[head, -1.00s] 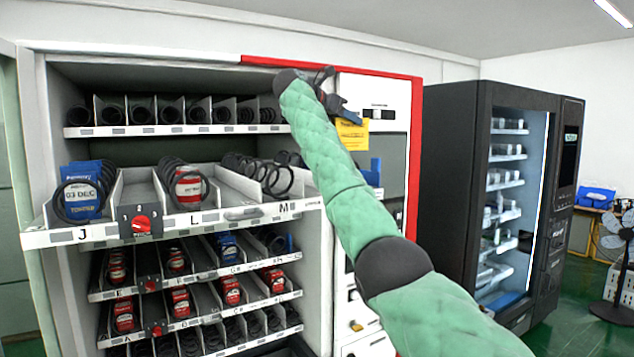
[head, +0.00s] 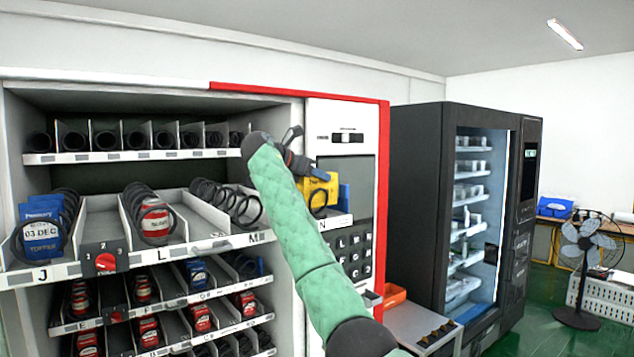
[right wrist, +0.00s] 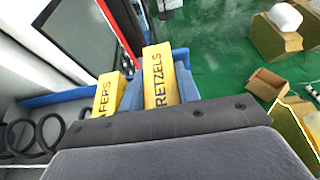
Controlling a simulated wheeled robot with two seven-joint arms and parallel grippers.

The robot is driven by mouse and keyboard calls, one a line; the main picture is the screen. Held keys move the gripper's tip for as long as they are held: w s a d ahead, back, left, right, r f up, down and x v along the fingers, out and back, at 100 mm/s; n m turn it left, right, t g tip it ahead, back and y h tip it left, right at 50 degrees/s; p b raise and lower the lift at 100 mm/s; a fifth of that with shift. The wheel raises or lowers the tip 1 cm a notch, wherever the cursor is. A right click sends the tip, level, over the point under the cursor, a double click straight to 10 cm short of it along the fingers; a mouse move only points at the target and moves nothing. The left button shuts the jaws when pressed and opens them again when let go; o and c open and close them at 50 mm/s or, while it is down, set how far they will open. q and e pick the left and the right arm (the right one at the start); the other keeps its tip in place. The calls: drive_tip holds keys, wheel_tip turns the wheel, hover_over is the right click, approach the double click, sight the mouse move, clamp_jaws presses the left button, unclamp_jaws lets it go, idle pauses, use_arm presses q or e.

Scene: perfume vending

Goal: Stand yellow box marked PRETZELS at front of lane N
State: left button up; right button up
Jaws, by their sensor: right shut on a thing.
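The yellow box marked PRETZELS (right wrist: 158,75) is between the blue fingers of my right gripper (right wrist: 160,88), which is shut on it. A second yellow box, its visible lettering ending in FERS (right wrist: 108,92), is just left of it in the right wrist view. In the head view, my right gripper (head: 312,172) is over the right end of the pulled-out shelf. The lane N label (head: 322,222) is just below. My forearm hides part of this lane. My left gripper is not in view.
Lane M coils (head: 240,205) are left of my right arm. The machine's keypad column (head: 355,255) is close to the right. A black vending machine (head: 455,215) stands further right.

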wheel_tip(320, 180, down, 2)
drive_tip(key=shift+f+p, duration=0.1)
drive_tip(key=shift+p, duration=0.45)
drive_tip(key=shift+f, duration=0.2)
drive_tip(key=shift+f, duration=0.1)
drive_tip(key=o, duration=1)
